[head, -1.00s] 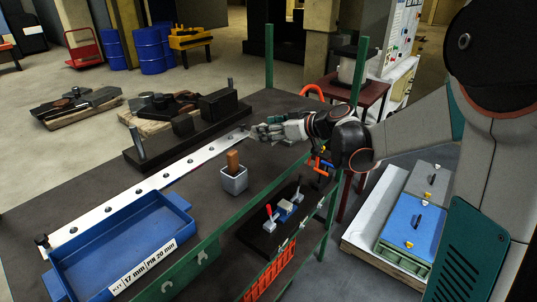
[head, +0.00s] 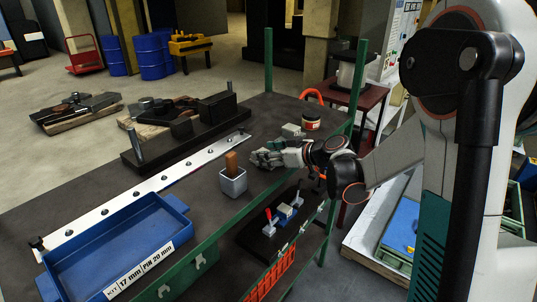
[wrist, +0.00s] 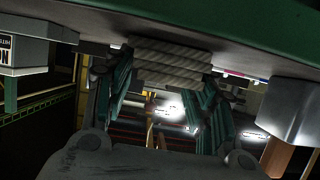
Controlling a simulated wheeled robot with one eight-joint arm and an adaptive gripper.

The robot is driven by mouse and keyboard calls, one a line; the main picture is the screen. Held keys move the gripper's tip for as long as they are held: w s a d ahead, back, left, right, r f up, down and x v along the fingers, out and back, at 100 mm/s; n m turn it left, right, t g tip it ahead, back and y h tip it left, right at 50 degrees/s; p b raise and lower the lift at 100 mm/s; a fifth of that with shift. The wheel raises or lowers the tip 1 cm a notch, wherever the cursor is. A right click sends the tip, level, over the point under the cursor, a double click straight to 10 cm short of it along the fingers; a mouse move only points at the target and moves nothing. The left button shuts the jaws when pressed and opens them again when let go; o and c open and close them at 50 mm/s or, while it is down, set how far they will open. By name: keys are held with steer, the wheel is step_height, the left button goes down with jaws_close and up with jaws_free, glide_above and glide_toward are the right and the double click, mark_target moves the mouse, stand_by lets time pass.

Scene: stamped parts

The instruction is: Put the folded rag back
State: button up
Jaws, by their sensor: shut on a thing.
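My gripper (head: 262,159) is low over the dark bench top, just right of the grey cup with a brown-handled tool. In the wrist view, which looks upside down, my gripper's teal-padded fingers (wrist: 160,100) are shut on the folded rag (wrist: 172,62), a pale grey ribbed bundle. The rag is close to the bench surface; I cannot tell whether it touches.
The grey cup (head: 233,184) stands close to my gripper. A blue tray (head: 120,245) is at left. The bench's green front edge (head: 215,236) is near.

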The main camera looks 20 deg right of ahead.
steer(key=o, duration=0.9)
steer(key=shift+o, duration=0.2)
steer(key=shift+r, duration=0.15)
steer(key=p+v, duration=0.1)
steer(key=v, duration=1.1)
steer(key=shift+p, duration=0.4)
